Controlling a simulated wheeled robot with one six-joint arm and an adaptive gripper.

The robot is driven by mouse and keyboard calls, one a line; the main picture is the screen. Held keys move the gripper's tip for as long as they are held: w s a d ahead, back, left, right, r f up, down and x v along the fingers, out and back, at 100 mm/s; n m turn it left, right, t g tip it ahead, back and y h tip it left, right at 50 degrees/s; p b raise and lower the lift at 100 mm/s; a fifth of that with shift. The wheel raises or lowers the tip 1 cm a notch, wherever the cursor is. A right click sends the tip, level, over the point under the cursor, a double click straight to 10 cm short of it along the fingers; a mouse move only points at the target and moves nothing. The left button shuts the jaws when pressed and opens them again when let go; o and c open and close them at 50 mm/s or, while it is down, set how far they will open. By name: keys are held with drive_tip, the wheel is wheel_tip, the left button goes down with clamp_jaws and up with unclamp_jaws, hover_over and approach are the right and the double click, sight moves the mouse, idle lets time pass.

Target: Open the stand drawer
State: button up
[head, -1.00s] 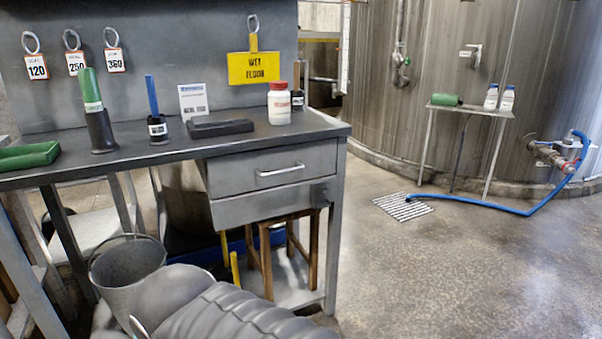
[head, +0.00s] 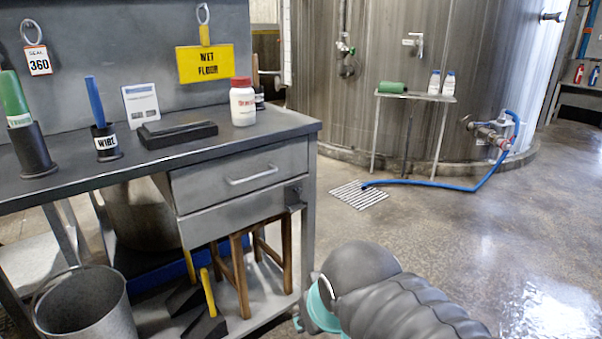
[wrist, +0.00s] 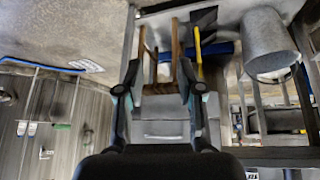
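A grey drawer (head: 205,190) with a silver bar handle (head: 252,175) sits under the right end of the grey workbench (head: 75,184). It looks shut. A plain grey panel (head: 235,212) lies directly below it. In the wrist view, which is upside down, the drawer front and its handle (wrist: 162,136) show between my fingers. My gripper (wrist: 159,68) is open, with its two dark fingers spread and nothing between them. It appears apart from the drawer. In the head view my arm is at the bottom right of the bench, and the fingertips are hidden.
A white bottle (head: 243,104) and a black tray (head: 178,133) are on top. Open floor lies to the right, with a grate (head: 358,195) and blue hose (head: 425,184).

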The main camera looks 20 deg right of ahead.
drive_tip(key=w+d+r+n+t+h+b, duration=0.25)
drive_tip(key=w+d+r+t, duration=0.2)
drive_tip(key=w, duration=0.45)
drive_tip(key=w+d+r+n+t+h+b, duration=0.1)
drive_tip(key=w+d+r+n+t, duration=0.3)
drive_tip(key=w, duration=0.4)
drive_tip(key=n+y+b, duration=0.6)
drive_tip(key=n+y, duration=0.3)
drive_tip(key=n, duration=0.6)
approach(258, 177)
drive_tip(key=shift+t+h, duration=0.25)
drive_tip(key=x, duration=1)
drive_tip(key=shift+w+a+f, duration=0.2)
drive_tip(key=shift+a, duration=0.05)
drive_tip(key=shift+c, duration=0.2)
clamp_jaws()
